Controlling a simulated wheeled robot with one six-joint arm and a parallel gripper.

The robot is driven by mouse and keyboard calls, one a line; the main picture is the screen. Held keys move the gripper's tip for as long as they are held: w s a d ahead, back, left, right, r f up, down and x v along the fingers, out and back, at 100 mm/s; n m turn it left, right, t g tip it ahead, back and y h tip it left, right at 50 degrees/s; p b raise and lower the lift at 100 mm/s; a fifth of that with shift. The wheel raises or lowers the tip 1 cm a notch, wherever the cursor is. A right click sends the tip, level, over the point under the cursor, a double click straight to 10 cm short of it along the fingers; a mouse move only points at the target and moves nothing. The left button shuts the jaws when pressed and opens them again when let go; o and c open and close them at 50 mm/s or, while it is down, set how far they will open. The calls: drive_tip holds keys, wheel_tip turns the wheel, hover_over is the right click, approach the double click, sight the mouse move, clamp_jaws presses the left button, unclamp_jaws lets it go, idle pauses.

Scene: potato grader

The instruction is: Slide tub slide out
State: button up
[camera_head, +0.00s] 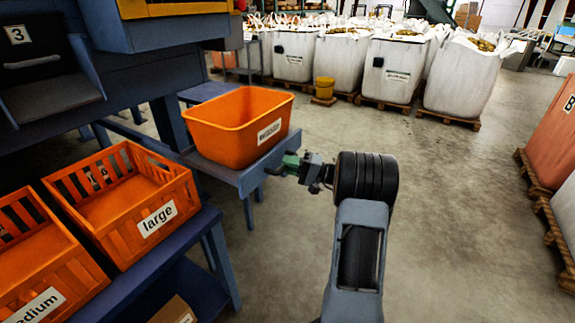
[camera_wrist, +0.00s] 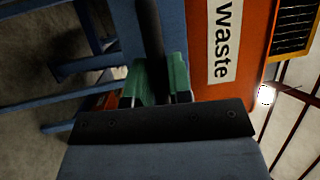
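An orange tub (camera_head: 240,124) with a white label stands on a blue slide (camera_head: 228,179) beside the grader. In the wrist view the tub (camera_wrist: 203,88) fills the upper right, and its label reads "waste". A dark bar handle (camera_head: 271,171) is at the slide's front; in the wrist view the handle (camera_wrist: 149,28) runs down between my fingers. My gripper (camera_head: 291,165) has green fingertips and is at the handle. In the wrist view my gripper (camera_wrist: 163,82) has one finger on each side of the bar with little gap, and appears shut on it. The fingertips' contact is partly hidden.
An orange "large" crate (camera_head: 129,235) and a "medium" crate (camera_head: 42,264) stand on a blue bench at left. The grader (camera_head: 150,70) is behind. Floor right of the slide is clear.

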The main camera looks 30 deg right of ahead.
drive_tip(key=shift+o, duration=0.7)
drive_tip(key=shift+s+d, duration=0.1)
drive_tip(key=shift+d, duration=0.1)
drive_tip(key=shift+o, duration=1.2)
drive_tip(key=shift+a, duration=0.3)
drive_tip(key=shift+d, duration=0.1)
drive_tip(key=p+v, duration=0.3)
drive_tip(key=v, duration=1)
drive_tip(key=shift+s+d, duration=0.15)
drive_tip(key=shift+d, duration=0.1)
drive_tip(key=shift+p, duration=0.3)
drive_tip(key=s+a+r+n+g+h+p, duration=0.25)
drive_tip(key=a+r+g+h+p, duration=0.25)
drive_tip(key=a+r+g+p, duration=0.9)
drive_tip(key=s+a+r+n+t+h+p, duration=0.1)
drive_tip(key=s+a+r+t+h+p, duration=0.1)
drive_tip(key=r+p, duration=0.5)
drive_tip(key=s+a+r+n+t+h+p, duration=0.1)
drive_tip(key=s+a+r+h+p, duration=0.4)
drive_tip(key=s+a+r+p, duration=0.1)
drive_tip(key=s+a+r+n+t+h+p, duration=0.2)
drive_tip(key=s+a+r+h+p, duration=0.2)
drive_tip(key=r+p, duration=0.3)
wheel_tip(320, 180, up, 3)
drive_tip(key=shift+s+a+r+t+p, duration=0.2)
drive_tip(key=shift+s+a+t+p, duration=0.15)
drive_tip(key=shift+a, duration=0.55)
